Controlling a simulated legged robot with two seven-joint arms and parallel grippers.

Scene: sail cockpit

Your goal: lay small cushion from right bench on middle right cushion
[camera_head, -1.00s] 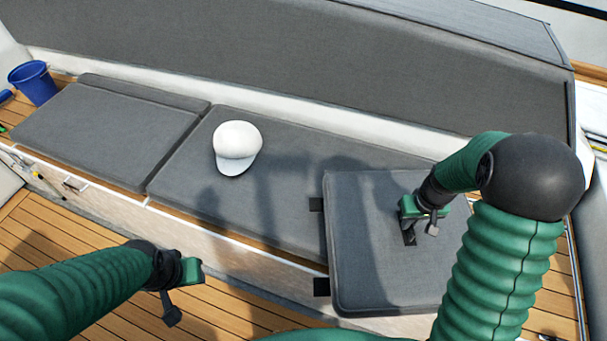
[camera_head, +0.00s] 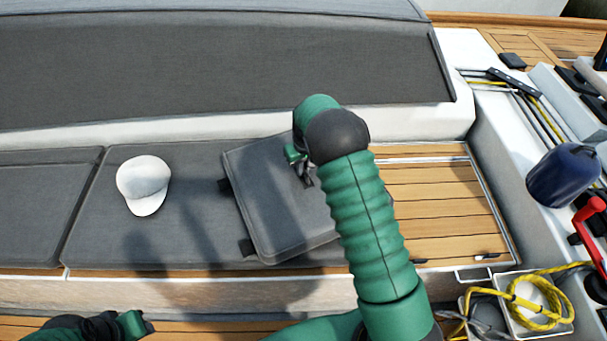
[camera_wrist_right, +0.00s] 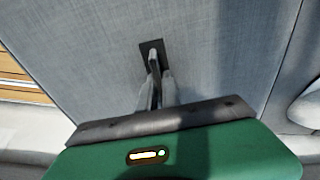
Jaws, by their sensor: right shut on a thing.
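The small grey cushion (camera_head: 275,200) is tilted over the right part of the long bench cushion (camera_head: 110,225), turned at an angle, with dark straps on its left edge. I cannot tell whether it touches the cushion below. My right gripper (camera_head: 304,172) is shut on a dark strap tab of the small cushion; the right wrist view shows the fingers (camera_wrist_right: 154,75) closed on that tab against the grey cloth. My left gripper (camera_head: 135,322) is at the bottom left edge, partly cut off, away from the cushions; its jaws do not show clearly.
A white cap (camera_head: 144,185) lies on the long cushion, left of the small one. Bare wooden slats (camera_head: 440,200) show at the bench's right end. A blue container (camera_head: 563,175) and yellow rope (camera_head: 520,300) are at the right. The grey backrest (camera_head: 220,70) rises behind.

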